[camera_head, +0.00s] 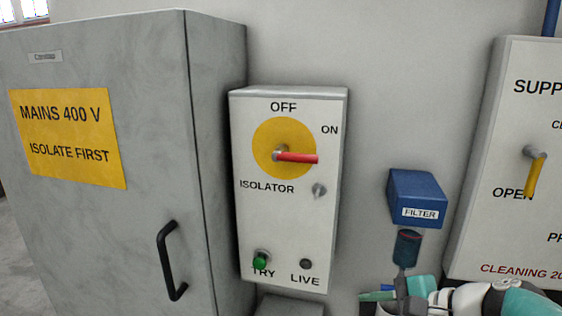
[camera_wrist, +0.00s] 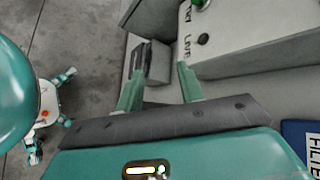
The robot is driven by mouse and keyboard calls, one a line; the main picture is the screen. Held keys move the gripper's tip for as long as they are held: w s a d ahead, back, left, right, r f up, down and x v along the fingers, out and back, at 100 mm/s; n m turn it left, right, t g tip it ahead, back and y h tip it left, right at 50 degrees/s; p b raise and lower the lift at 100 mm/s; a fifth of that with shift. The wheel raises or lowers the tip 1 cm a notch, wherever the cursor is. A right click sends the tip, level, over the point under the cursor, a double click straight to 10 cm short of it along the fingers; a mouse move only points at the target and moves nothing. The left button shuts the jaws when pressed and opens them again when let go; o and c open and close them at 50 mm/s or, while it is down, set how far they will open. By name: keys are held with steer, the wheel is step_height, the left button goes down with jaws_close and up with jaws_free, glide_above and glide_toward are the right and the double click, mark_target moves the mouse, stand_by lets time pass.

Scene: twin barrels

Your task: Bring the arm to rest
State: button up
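My gripper (camera_wrist: 160,80) is open in the wrist view, its two teal fingers apart with nothing between them. Beyond the fingers are the grey floor-side gear and the lower edge of the isolator box. In the head view, my arm (camera_head: 470,299) lies along the bottom right, below the filter and in front of the wall. The gripper end points left there, and the frame's bottom edge cuts off part of it. It looks apart from the isolator box (camera_head: 334,230).
The isolator's red handle (camera_head: 298,158) points right. A green TRY button (camera_head: 261,260) sits below. A grey mains cabinet (camera_head: 95,220) stands left, with a black handle (camera_head: 169,262). A blue filter (camera_head: 416,190) and a supply panel (camera_head: 510,135) with a yellow lever (camera_head: 536,175) are right.

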steer(key=s+a+f+n+g+h, duration=0.1)
steer(key=s+n+h, duration=0.5)
steer(key=n, duration=0.8)
step_height(320, 180, down, 3)
steer(key=shift+a+r+n+g+h, duration=0.15)
steer(key=shift+a+n+g+h, duration=0.25)
steer(key=shift+h, duration=0.6)
steer(key=shift+s+d, duration=0.15)
